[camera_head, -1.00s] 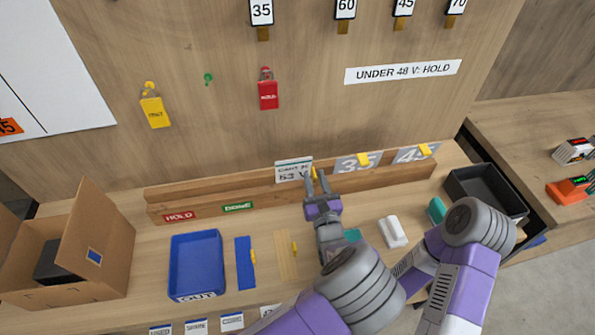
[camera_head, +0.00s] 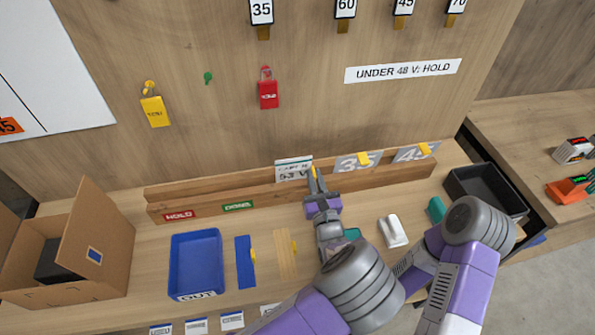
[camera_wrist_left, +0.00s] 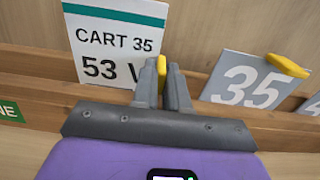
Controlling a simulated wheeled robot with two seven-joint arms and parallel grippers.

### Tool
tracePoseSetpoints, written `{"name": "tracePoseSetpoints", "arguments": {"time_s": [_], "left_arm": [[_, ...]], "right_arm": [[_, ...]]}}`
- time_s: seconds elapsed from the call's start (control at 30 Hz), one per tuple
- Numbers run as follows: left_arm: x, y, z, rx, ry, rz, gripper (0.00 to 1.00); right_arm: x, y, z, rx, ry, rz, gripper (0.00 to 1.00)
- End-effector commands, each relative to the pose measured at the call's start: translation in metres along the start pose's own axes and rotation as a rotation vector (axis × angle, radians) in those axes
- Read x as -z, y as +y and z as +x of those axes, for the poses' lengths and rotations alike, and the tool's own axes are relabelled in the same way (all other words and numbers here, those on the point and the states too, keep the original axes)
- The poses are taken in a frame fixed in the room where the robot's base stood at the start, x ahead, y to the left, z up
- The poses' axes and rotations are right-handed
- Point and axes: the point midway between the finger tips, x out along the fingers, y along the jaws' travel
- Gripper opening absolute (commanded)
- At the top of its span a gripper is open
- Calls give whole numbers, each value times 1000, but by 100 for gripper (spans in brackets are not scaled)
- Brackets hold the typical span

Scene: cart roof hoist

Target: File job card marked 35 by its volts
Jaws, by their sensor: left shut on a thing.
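A white job card (camera_head: 292,172) with a teal top band stands at the wooden rail. In the left wrist view the card (camera_wrist_left: 113,45) reads "CART 35" and 53 V, its right end partly hidden by a finger. My left gripper (camera_head: 316,179) is at the card's right edge, shut on its yellow tab, which shows between the fingers (camera_wrist_left: 162,83). A red HOLD label (camera_head: 179,215) and a green DONE label (camera_head: 238,206) are on the rail's front, to the left. A wall sign (camera_head: 403,71) reads "UNDER 48 V: HOLD". My right gripper is not in view.
Grey plates marked 35 (camera_head: 352,164) and 45 (camera_head: 410,155), with yellow tabs, stand in the rail to the right. A blue OUT tray (camera_head: 197,292), a cardboard box (camera_head: 110,225) and a black bin (camera_head: 486,191) are on the bench. The rail left of the card is clear.

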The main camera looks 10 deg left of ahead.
Motion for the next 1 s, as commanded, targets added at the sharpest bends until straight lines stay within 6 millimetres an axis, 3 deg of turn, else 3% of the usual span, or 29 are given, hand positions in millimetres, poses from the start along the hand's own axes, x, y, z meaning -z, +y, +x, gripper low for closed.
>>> {"name": "tracePoseSetpoints", "arguments": {"time_s": [1.0], "left_arm": [[-30, 0, 4, 0, 0, 0, 0]], "right_arm": [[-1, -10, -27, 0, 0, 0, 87]]}}
